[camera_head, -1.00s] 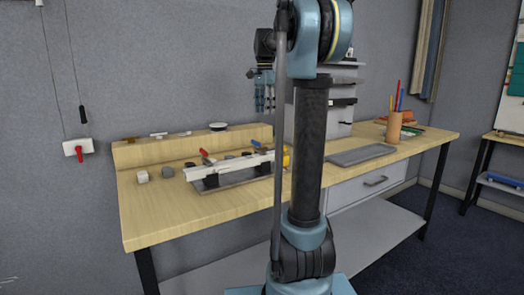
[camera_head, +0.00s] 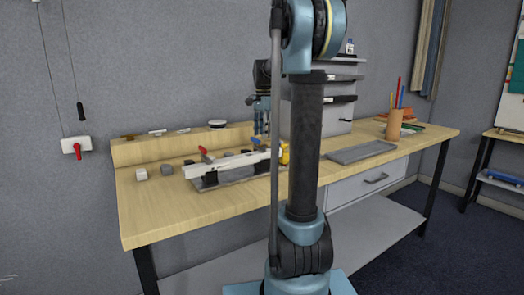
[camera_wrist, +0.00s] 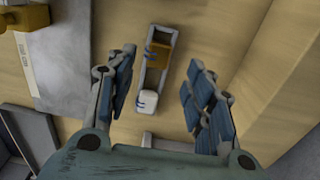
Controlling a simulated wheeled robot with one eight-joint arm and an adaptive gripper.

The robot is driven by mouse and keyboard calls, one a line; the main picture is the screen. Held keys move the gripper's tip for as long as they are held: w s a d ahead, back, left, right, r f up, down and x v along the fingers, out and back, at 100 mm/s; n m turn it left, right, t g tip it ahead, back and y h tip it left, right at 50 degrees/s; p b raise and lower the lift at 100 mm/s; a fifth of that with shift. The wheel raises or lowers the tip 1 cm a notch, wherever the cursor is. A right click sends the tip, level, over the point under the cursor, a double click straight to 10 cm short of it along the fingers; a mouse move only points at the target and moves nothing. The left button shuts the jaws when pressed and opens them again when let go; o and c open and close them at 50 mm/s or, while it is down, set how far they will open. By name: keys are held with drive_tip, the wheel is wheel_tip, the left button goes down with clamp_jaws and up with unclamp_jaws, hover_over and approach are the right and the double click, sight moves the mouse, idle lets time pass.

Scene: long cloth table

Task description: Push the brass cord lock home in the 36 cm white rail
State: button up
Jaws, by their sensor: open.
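The white rail (camera_head: 225,164) lies in a dark fixture on the bench, its right end hidden behind my arm. My gripper (camera_head: 261,132) hangs open near the back of the bench, beyond the rail's right part. In the wrist view my gripper (camera_wrist: 160,65) is open, with blue-padded fingers on both sides of a narrow grey tray (camera_wrist: 164,30). The tray holds a brass-coloured block (camera_wrist: 158,54), which looks like the brass cord lock, and a white block (camera_wrist: 149,99). Both have blue parts on their left side. Nothing shows between the pads in contact with them.
A red-handled clamp (camera_head: 206,154) stands by the rail. A yellow part (camera_head: 285,154) is beside my arm. Small grey blocks (camera_head: 141,174) lie at the left. A raised wooden ledge (camera_head: 150,150) runs along the back. A grey tray (camera_head: 360,153) lies at the right.

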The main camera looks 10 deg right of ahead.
sight(263, 144)
drive_tip(key=shift+s+f, duration=0.1)
drive_tip(key=shift+f, duration=2.55)
drive_tip(key=c, duration=1.1)
